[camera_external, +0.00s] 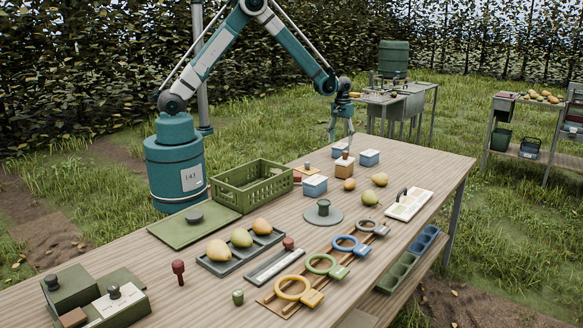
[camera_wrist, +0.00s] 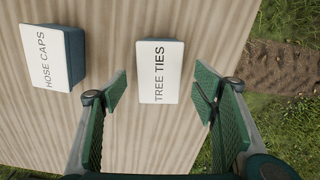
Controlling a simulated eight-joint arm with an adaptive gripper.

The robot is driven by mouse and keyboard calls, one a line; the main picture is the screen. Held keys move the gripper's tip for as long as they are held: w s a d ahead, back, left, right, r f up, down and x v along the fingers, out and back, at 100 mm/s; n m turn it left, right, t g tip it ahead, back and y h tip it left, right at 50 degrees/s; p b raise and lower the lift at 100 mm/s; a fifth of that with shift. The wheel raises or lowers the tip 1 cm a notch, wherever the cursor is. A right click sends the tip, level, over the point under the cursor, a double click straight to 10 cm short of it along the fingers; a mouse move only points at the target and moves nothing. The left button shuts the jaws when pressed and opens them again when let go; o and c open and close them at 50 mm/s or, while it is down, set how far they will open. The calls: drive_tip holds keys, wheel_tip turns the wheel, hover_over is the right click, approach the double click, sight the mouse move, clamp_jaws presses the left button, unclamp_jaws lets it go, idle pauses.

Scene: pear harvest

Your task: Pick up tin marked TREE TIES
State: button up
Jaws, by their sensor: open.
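The tin marked TREE TIES (camera_wrist: 160,72) has a white lid with black lettering and a blue-grey body. It shows in the middle of the wrist view. My gripper (camera_wrist: 161,93) is open, with one green finger on each side of the tin in this view and nothing held. In the external view my gripper (camera_external: 342,138) points down over the far edge of the table, just above a blue tin (camera_external: 340,150). The lettering cannot be read there. How far the fingertips are above the tin is hard to tell.
A tin marked HOSE CAPS (camera_wrist: 45,57) stands to the left in the wrist view. A green crate (camera_external: 251,187) is left. The table (camera_external: 440,168) is clear at far right.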

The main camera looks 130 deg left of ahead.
sight(341, 145)
drive_tip(key=shift+f, duration=0.15)
drive_tip(key=shift+f, duration=2.5)
drive_tip(key=c, duration=1.1)
drive_tip(key=shift+r, duration=0.2)
drive_tip(key=shift+r, duration=4.85)
drive_tip(key=shift+w, duration=0.1)
